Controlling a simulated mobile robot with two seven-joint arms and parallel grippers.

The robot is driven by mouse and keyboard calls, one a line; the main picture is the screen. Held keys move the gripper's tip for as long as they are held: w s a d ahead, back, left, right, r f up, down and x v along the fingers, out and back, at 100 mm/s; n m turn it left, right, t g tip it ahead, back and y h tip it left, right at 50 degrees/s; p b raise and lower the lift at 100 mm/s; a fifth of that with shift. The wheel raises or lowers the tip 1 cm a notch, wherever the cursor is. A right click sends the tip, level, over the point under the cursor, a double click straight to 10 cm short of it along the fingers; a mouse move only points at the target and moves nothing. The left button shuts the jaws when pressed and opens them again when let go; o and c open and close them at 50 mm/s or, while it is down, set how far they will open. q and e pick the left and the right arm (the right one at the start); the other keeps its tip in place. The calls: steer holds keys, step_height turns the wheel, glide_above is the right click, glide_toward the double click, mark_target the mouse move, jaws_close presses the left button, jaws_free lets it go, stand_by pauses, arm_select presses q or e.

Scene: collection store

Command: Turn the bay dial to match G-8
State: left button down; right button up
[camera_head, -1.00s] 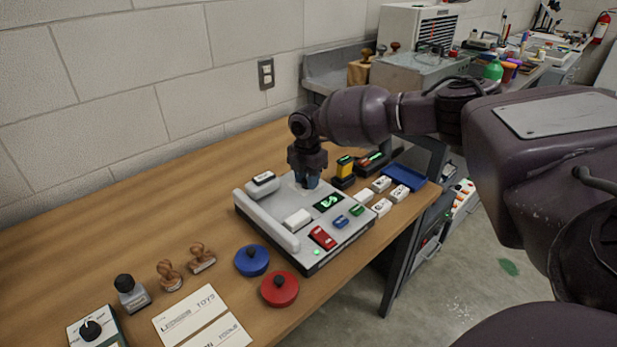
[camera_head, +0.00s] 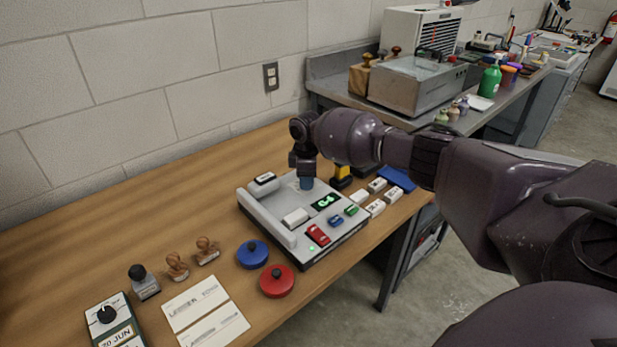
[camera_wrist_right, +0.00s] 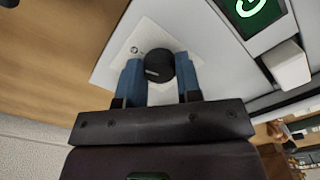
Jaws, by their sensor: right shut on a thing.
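The bay dial is a round black knob (camera_wrist_right: 158,64) on a pale plate of the grey console (camera_head: 262,218); in the head view my gripper hides it. My right gripper (camera_head: 306,183) points down over the console's back part. In the right wrist view its two blue fingers (camera_wrist_right: 160,82) are shut on the knob, one on each side. The console's display (camera_head: 326,201) glows green and seems to read G4, though the characters are small. In the wrist view only part of the display (camera_wrist_right: 250,12) shows. My left gripper is not in view.
White labelled blocks (camera_head: 376,207), a blue tray (camera_head: 397,179) and a yellow-and-black item (camera_head: 342,174) stand right of the console. Blue (camera_head: 252,254) and red (camera_head: 277,281) round lids, stamps and paper cards lie at the front left. The table's back left is clear.

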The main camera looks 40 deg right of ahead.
steer(key=shift+m, duration=0.8)
steer(key=o, duration=0.9)
